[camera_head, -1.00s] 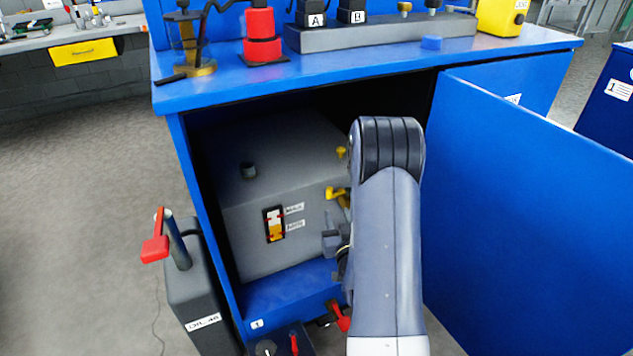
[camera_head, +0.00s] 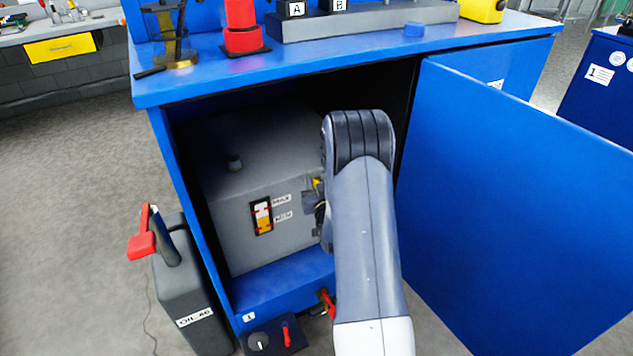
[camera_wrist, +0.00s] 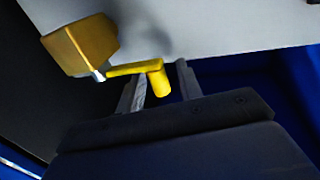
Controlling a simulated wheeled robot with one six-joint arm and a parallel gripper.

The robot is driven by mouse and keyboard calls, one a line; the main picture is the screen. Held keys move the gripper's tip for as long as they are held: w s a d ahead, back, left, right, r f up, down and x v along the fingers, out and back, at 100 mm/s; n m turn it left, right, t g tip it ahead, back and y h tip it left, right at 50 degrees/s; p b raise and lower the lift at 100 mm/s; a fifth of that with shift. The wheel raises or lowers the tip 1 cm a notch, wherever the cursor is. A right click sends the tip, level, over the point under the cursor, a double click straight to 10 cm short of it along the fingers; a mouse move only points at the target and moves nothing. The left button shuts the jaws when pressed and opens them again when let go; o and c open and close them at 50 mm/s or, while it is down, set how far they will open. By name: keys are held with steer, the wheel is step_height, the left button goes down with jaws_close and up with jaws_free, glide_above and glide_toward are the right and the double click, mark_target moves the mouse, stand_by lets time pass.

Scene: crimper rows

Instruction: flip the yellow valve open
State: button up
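The yellow valve (camera_wrist: 85,45) sits on the side of a grey tank and shows large in the wrist view. Its crank-like yellow handle (camera_wrist: 157,80) points toward my gripper. My gripper (camera_wrist: 162,85) is open, with one finger on each side of the handle's end; small gaps seem to show, and I cannot tell whether either finger touches it. In the head view my gripper (camera_head: 313,200) is at the tank's right front corner. Only a small yellow patch of the valve (camera_head: 318,184) shows there; my gripper and arm hide the rest.
The grey tank (camera_head: 225,185) with a level gauge (camera_head: 262,216) stands inside a blue cabinet (camera_head: 190,95). The open blue door (camera_head: 510,200) is close on the right of my arm. A red-handled oil can (camera_head: 185,290) stands left. Red levers (camera_head: 327,303) are low at the front.

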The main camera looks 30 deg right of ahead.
jaws_close()
stand_by(0.3)
steer(key=shift+s, duration=0.1)
stand_by(0.4)
steer(key=shift+s+d+n+g+y+b, duration=0.4)
steer(key=shift+s+n+g+y, duration=0.3)
steer(key=shift+n+y, duration=1.45)
steer(key=shift+s+d+n+g+y+b, duration=0.25)
steer(key=shift+s+d+n+g+y, duration=0.75)
steer(key=shift+y, duration=2)
steer(key=shift+s+a+n+g+y+b, duration=0.1)
steer(key=shift+s+n+y+b, duration=0.35)
steer(key=shift+n+y, duration=1.85)
steer(key=shift+s+y, duration=0.1)
steer(key=shift+y, duration=0.25)
